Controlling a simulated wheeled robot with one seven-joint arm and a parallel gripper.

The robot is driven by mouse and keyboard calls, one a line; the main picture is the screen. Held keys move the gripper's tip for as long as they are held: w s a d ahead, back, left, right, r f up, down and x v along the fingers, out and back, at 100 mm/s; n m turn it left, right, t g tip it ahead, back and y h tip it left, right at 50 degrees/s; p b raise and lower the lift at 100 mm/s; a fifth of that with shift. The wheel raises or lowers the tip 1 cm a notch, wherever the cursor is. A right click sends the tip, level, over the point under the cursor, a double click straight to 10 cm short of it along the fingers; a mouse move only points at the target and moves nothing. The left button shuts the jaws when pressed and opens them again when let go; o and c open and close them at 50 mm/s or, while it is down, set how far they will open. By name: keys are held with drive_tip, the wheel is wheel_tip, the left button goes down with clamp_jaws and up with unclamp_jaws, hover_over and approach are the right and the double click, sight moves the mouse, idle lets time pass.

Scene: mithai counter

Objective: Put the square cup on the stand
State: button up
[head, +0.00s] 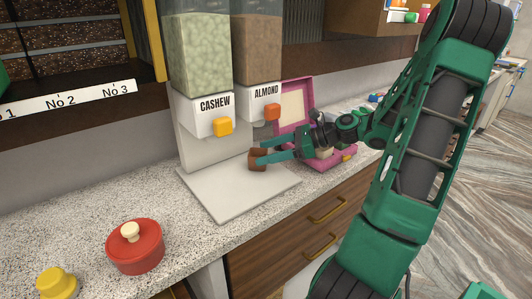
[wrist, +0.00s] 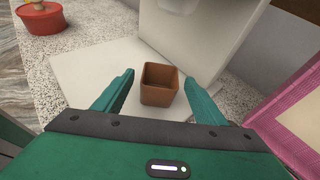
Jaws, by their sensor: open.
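The square cup (head: 257,165) is small, brown and empty as far as I can see. It stands upright on the white base plate (head: 230,195) at the foot of the dispensers, near its right side and below the almond spout. In the wrist view the cup (wrist: 159,94) is between the two teal fingers of my gripper (wrist: 159,80), with a gap on each side. My gripper (head: 262,156) is open and reaches in from the right in the head view. I cannot tell whether this white plate (wrist: 75,85) is the stand that the task names.
Cashew (head: 199,115) and almond (head: 258,99) dispensers rise behind the plate. An open pink box (head: 293,103) is right of the cup, close to my arm. A red lidded pot (head: 134,250) and a yellow lidded item (head: 57,284) stand front left. The counter between pot and plate is clear.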

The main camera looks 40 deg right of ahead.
drive_tip(key=v, duration=1.2)
idle(0.4)
